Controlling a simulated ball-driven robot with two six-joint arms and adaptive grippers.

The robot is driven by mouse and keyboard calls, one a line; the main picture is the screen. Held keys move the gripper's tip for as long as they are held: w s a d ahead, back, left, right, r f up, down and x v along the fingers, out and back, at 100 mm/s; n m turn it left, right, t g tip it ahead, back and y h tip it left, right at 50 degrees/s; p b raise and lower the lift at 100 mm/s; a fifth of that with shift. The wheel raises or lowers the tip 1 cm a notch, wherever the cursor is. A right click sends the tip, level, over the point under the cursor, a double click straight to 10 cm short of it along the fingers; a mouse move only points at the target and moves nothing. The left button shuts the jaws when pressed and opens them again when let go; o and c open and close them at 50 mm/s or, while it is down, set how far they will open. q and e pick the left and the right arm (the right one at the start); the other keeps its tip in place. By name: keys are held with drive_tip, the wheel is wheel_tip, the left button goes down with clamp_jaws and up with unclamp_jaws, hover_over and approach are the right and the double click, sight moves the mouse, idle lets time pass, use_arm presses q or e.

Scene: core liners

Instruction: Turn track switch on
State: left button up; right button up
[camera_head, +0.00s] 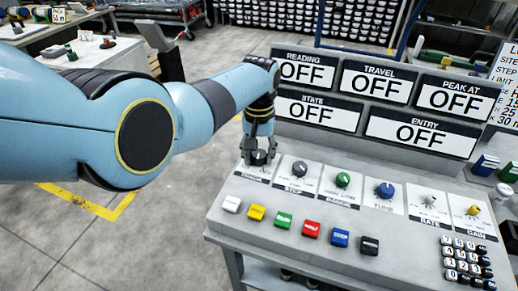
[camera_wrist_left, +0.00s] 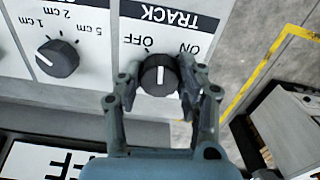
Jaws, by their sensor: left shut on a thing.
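The track switch (camera_wrist_left: 160,75) is a round black knob with a white line, on a plate marked TRACK, OFF and ON, which reads upside down in the left wrist view. Its white line points up the picture, roughly between the OFF and ON marks. My left gripper (camera_wrist_left: 158,88) is shut on the knob, one finger on each side. In the head view my left gripper (camera_head: 258,157) is at the far left of the knob row, and it mostly hides the track switch there. My right gripper is not in view.
The grey console (camera_head: 225,215) carries a row of knobs, including a step knob (camera_head: 299,168) close to my gripper. Several coloured buttons sit in front. Display panels reading OFF (camera_head: 317,111) stand behind. Open floor (camera_head: 120,235) lies to the left.

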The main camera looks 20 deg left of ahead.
sight(259, 153)
use_arm(q)
drive_tip(key=m+p, duration=0.1)
drive_tip(key=m, duration=0.4)
drive_tip(key=shift+m, duration=0.3)
drive_tip(key=m+p, duration=0.1)
drive_tip(key=m, duration=0.3)
drive_tip(key=shift+m, duration=0.4)
drive_tip(key=o, duration=1.1)
drive_tip(key=shift+o, duration=0.2)
drive_tip(key=shift+w+r, duration=0.15)
drive_tip(key=shift+r, duration=0.35)
wheel_tip(259, 153, up, 11)
